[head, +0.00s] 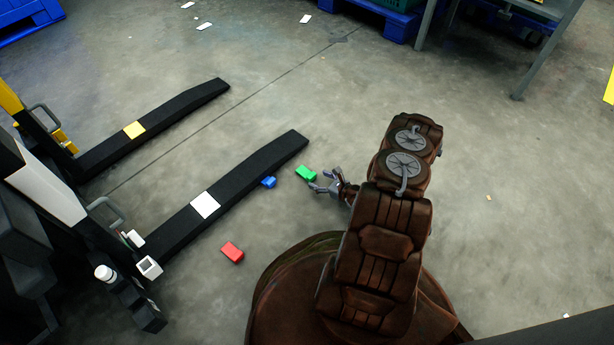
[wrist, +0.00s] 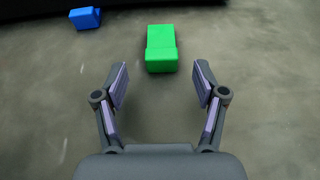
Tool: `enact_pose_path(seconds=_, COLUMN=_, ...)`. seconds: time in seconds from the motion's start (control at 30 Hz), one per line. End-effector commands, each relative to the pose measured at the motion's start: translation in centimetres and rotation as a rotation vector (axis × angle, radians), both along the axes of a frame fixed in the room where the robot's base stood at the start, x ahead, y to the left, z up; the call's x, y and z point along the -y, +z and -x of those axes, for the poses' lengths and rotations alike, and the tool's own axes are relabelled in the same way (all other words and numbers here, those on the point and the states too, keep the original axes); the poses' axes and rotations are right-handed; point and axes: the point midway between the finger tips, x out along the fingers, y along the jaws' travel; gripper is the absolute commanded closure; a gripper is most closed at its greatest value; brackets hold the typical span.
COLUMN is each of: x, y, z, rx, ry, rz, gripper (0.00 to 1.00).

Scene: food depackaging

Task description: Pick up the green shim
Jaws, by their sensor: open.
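The green shim (head: 306,173) is a small bright green block on the concrete floor, near the tip of the closer black fork. In the wrist view the green shim (wrist: 161,48) lies ahead of my gripper (wrist: 160,82), roughly centred between the two fingers and just beyond their tips. My gripper (head: 322,182) is open and empty, right beside the shim on its right in the head view. No contact between fingers and shim shows.
A blue block (head: 269,182) lies left of the shim, close to the black fork (head: 240,178); it also shows in the wrist view (wrist: 86,18). A red block (head: 232,252) lies nearer on the floor. A second fork (head: 160,122) lies further left. Floor at right is mostly clear.

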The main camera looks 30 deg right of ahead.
Motion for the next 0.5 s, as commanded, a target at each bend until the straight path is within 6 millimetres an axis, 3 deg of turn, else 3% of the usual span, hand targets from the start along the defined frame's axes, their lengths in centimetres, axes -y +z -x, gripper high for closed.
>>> enact_pose_path(seconds=0.2, x=-0.2, y=-1.4, z=-1.8, rx=0.001, ry=0.004, rz=0.0, gripper=0.29)
enact_pose_path(seconds=0.5, x=-0.7, y=-2.0, z=-3.8, rx=0.001, ry=0.001, rz=-0.001, gripper=0.29)
